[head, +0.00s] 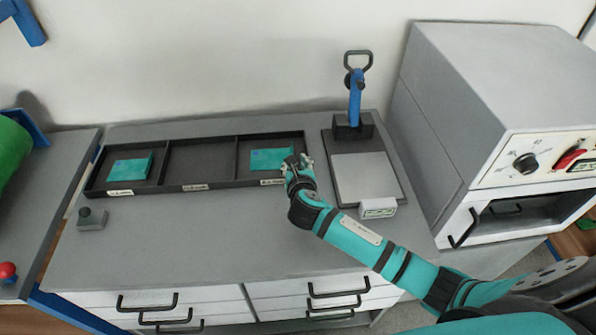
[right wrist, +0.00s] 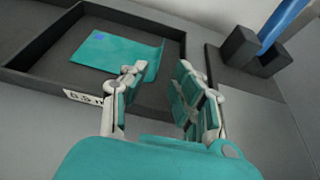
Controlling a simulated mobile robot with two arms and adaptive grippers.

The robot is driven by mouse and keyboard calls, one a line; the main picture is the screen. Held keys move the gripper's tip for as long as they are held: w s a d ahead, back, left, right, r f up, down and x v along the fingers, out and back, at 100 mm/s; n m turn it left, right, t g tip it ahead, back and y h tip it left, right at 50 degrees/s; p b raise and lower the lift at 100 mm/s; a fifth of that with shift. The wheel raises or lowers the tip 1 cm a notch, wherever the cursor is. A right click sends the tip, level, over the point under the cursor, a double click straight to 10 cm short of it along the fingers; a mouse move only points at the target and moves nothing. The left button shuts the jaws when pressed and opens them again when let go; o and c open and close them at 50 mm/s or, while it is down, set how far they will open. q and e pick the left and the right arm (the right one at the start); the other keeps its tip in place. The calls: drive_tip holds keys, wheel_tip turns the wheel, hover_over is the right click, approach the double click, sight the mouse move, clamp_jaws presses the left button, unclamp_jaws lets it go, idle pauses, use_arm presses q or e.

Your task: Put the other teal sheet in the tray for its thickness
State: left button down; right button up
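A black divided tray (head: 203,164) with three compartments lies along the back of the grey worktop. One teal sheet (head: 130,168) lies in its left compartment; the middle compartment is bare. My right gripper (head: 297,163) is at the right compartment's front right corner. In the right wrist view its fingers (right wrist: 160,88) are apart with nothing held between them. My left gripper is not in view.
A gauge stand with a blue column (head: 355,98) and pale plate (head: 366,178) stands right of the tray, with a small display (head: 377,208) at its front. A grey oven (head: 475,100) is far right. A small grey block (head: 91,218) sits front left. The worktop's front middle is clear.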

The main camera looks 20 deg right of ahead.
drive_tip(key=v, duration=0.6)
idle(0.4)
